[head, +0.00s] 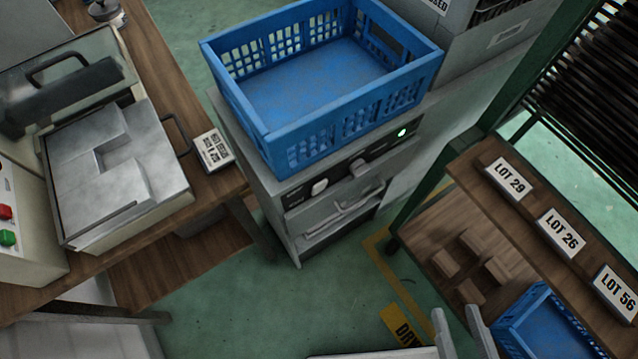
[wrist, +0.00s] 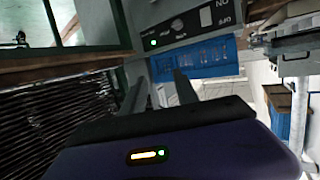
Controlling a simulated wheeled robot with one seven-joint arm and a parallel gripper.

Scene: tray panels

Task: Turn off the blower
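The blower appears to be the grey cabinet (head: 291,222) under the blue crate. Its front panel has a lit green lamp (head: 402,133), a knob (head: 358,165) and a pale switch or knob (head: 319,187). In the wrist view the panel appears upside down, with the green lamp (wrist: 154,42), a round knob (wrist: 177,25) and a white piece (wrist: 205,17). My gripper (head: 461,322) is at the bottom of the head view, below and right of the panel. Its fingers (wrist: 160,82) are apart and empty in the wrist view, clear of the controls.
A blue crate (head: 283,146) sits on the cabinet. A wooden bench (head: 185,85) with a metal machine (head: 115,170) stands left. A green-framed rack with lot signs (head: 510,180) and a lower blue crate (head: 550,325) stands right. Green floor (head: 230,300) lies open in front.

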